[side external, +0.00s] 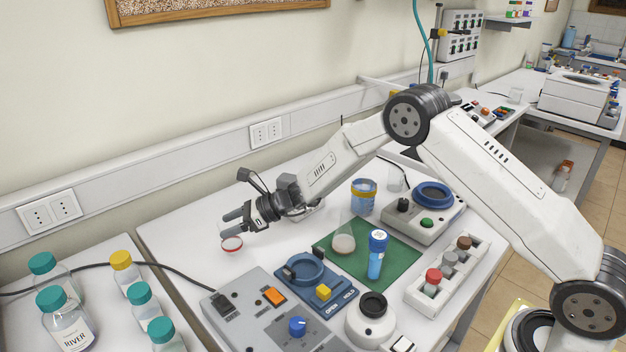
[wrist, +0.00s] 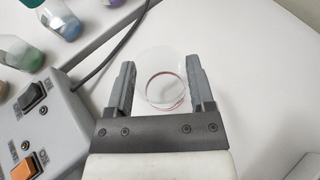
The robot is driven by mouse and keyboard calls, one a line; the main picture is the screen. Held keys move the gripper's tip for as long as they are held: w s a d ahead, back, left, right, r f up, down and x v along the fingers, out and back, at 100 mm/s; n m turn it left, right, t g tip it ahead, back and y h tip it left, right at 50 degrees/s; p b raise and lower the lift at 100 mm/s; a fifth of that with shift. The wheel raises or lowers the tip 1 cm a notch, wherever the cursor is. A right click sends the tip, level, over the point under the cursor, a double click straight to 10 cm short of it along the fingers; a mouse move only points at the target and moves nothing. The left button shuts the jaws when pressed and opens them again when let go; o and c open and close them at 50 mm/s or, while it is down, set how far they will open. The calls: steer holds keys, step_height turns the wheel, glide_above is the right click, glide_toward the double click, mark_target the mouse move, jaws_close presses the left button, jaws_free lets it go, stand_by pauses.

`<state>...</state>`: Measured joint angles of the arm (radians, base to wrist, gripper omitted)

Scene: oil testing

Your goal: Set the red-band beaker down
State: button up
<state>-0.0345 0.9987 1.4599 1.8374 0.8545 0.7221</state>
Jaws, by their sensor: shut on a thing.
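The red-band beaker (side external: 231,243) is clear glass with a red ring low down, at the far left part of the white table. My gripper (side external: 230,223) is shut on it, with its fingers reaching in from the right. In the wrist view the beaker (wrist: 165,77) sits between the two dark fingers of my gripper (wrist: 163,72), and its red band shows as a thin ring. The beaker looks upright and close to the table top. I cannot tell whether its base touches the table.
A grey control box (side external: 250,310) with switches stands in front. A yellow-banded blue beaker (side external: 363,200) stands behind. Bare white table (side external: 185,235) surrounds the held beaker.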

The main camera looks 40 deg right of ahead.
steer(key=shift+f, duration=1.05)
steer(key=shift+f, duration=0.15)
steer(key=o, duration=1.2)
steer(key=shift+r, duration=0.2)
steer(key=v, duration=1.2)
steer(key=shift+f, duration=0.15)
